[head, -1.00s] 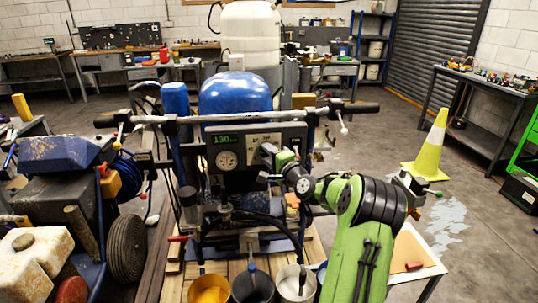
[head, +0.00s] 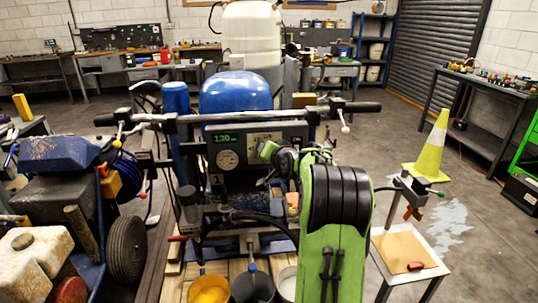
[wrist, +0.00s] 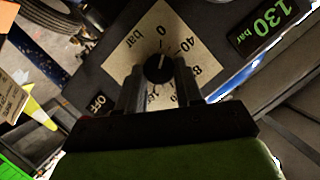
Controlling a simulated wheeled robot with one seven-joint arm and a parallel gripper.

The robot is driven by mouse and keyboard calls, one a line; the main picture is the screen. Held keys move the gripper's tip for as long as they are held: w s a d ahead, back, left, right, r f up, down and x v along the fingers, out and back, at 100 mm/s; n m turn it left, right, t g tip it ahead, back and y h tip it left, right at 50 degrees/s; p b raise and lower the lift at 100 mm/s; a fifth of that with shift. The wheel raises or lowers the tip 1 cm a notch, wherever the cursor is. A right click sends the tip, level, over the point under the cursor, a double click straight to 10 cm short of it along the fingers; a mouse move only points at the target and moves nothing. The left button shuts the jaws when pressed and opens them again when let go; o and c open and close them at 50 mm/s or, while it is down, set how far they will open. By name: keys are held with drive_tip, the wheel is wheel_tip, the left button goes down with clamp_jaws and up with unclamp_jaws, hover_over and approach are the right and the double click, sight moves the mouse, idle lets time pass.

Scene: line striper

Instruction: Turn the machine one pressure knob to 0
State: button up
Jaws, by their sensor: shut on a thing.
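The machine's dark control panel (head: 285,131) stands mid-picture in the head view. In the wrist view, the round black pressure knob (wrist: 158,70) sits on a pale square dial plate (wrist: 137,47) marked bar, 0, 40, 80 and higher. My gripper (wrist: 159,76) is shut on the knob, one finger on each side. The fingers hide part of the dial's lower marks. The green display (wrist: 266,24) reads 130 bar. In the head view my arm hides the knob.
An OFF label (wrist: 98,102) lies left of the dial. Buckets (head: 209,290) stand below, a small table (head: 408,250) at right, and a yellow cone (head: 430,150) beyond.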

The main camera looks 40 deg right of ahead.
drive_tip(key=shift+w+a+f+n+g+h+b, duration=0.15)
drive_tip(key=shift+n+g+h+b, duration=0.3)
drive_tip(key=shift+n, duration=0.45)
drive_tip(key=o, duration=1)
drive_tip(key=shift+o, duration=0.2)
drive_tip(key=p+v, duration=0.1)
drive_tip(key=v, duration=1.5)
drive_tip(key=shift+r, duration=0.2)
drive_tip(key=shift+w, duration=0.1)
